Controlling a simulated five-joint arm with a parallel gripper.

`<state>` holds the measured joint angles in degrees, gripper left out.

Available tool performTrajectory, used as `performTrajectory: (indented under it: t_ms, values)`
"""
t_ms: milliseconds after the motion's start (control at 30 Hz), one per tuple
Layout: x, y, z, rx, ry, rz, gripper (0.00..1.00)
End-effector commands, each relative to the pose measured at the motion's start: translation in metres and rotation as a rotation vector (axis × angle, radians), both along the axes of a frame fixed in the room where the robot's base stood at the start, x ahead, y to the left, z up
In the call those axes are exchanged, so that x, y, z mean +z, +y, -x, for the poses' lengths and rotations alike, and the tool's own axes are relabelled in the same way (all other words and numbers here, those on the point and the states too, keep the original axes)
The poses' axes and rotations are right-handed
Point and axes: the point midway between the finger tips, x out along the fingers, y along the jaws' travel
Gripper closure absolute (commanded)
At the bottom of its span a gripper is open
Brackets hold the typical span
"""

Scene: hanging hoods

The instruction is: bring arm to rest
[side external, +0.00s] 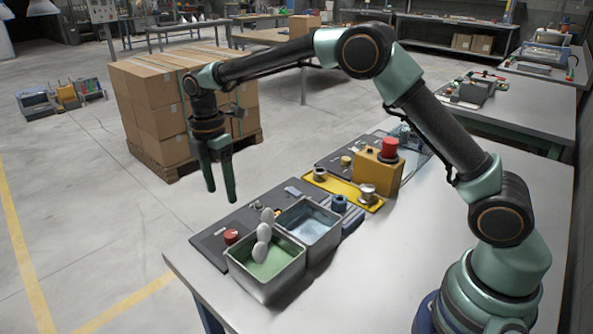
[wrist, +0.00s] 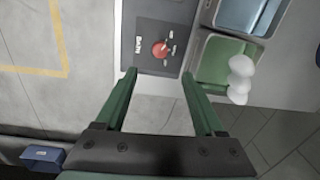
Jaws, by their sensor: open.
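My gripper (side external: 219,180) hangs from the outstretched arm with its two green fingers pointing down. It is open, with nothing between the fingers. In the side view it is above and just past the far left edge of the work table (side external: 420,250). In the wrist view the gripper (wrist: 158,88) has its fingers apart, with the edge of a dark panel and a red knob (wrist: 161,49) beyond them.
A green-bottomed metal bin (side external: 268,270) has white rounded objects (side external: 263,235) at its side. A blue-bottomed bin (side external: 310,226) adjoins it. A yellow box with a red button (side external: 389,148) stands farther along the table. Stacked cartons (side external: 155,110) stand on a pallet behind my gripper.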

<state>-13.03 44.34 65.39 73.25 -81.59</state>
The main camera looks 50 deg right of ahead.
Motion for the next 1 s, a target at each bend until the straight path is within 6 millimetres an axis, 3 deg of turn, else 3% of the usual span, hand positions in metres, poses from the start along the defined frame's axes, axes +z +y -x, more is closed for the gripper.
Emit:
performTrajectory:
  t_ms: [333, 533, 800, 1000]
  values:
    - [0.003, -0.001, 0.001, -0.011, -0.004, -0.001, 0.29]
    - [0.037, -0.016, 0.013, -0.167, -0.061, -0.010, 0.29]
    - [0.096, -0.050, 0.057, -0.551, -0.178, -0.054, 0.29]
    - [0.122, -0.072, 0.099, -0.834, -0.256, -0.109, 0.29]
